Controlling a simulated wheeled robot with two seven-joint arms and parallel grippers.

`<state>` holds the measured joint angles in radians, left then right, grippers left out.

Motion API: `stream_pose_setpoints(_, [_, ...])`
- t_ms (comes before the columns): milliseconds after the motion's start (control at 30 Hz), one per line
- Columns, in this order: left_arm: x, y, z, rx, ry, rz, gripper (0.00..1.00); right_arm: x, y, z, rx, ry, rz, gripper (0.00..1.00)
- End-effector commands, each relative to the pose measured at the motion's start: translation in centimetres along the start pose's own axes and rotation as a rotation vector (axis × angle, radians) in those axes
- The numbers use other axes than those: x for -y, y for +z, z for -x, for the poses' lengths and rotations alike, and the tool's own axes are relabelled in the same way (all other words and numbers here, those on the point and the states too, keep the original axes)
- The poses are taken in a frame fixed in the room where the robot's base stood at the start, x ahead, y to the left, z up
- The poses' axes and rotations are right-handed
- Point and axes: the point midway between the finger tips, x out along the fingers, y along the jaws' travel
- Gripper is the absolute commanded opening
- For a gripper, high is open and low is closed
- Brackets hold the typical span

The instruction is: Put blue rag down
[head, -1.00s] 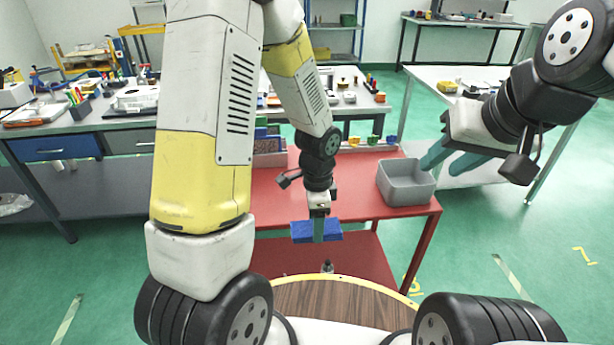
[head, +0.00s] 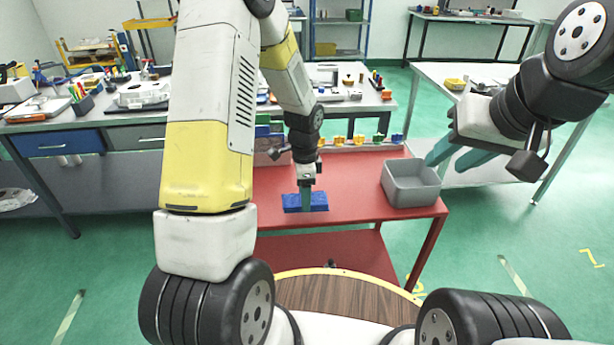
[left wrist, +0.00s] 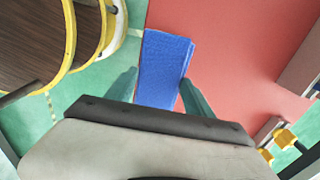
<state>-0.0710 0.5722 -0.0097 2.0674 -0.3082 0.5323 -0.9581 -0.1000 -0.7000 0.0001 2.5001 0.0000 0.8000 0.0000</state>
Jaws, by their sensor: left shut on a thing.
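The blue rag (head: 319,201) is a flat folded block over the front part of the red table (head: 362,208) in the head view. My left gripper (head: 306,205) is shut on it from above. In the left wrist view the blue rag (left wrist: 163,66) sits between the two teal fingers (left wrist: 158,92), with the red tabletop beside it. I cannot tell whether its underside touches the table. My right gripper (head: 446,157) is at the right, above and beyond the grey bin, with its teal fingers apart and nothing between them.
A grey open bin (head: 411,192) stands at the right end of the red table. Several small coloured items (head: 358,140) line its back edge. Red tabletop is clear between the rag and the bin. A wooden round top (head: 345,295) is close to my base.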

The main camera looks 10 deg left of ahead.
Motion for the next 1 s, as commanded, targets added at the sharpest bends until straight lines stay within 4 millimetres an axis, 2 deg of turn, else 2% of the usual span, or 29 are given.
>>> stream_pose_setpoints(33, [1.2, 0.4, -0.2, -0.001, 0.000, 0.005, 0.29, 0.0, 0.0, 0.0, 0.000, 0.000, 0.000, 0.36])
stream_pose_setpoints(100, [2.3, 0.7, -0.3, -0.001, 0.001, 0.004, 0.29, 0.0, 0.0, 0.0, 0.000, 0.000, 0.000, 0.36])
stream_pose_setpoints(367, [4.2, 1.2, -0.4, 0.000, 0.001, 0.001, 0.29, 0.0, 0.0, 0.0, 0.000, 0.000, 0.000, 0.36])
stream_pose_setpoints(467, [5.5, 1.7, -0.6, 0.000, 0.000, 0.003, 0.29, 0.0, 0.0, 0.0, 0.000, 0.000, 0.000, 0.36])
stream_pose_setpoints(633, [5.2, 1.6, -3.4, 0.002, 0.004, -0.001, 0.29, 0.0, 0.0, 0.0, 0.000, 0.000, 0.000, 0.36])
stream_pose_setpoints(967, [5.3, 1.6, -3.8, 0.000, 0.001, 0.000, 0.29, 0.0, 0.0, 0.0, 0.000, 0.000, 0.000, 0.36])
stream_pose_setpoints(1000, [5.3, 1.6, -3.8, 0.000, 0.000, 0.001, 0.67, 0.0, 0.0, 0.0, 0.000, 0.000, 0.000, 0.36])
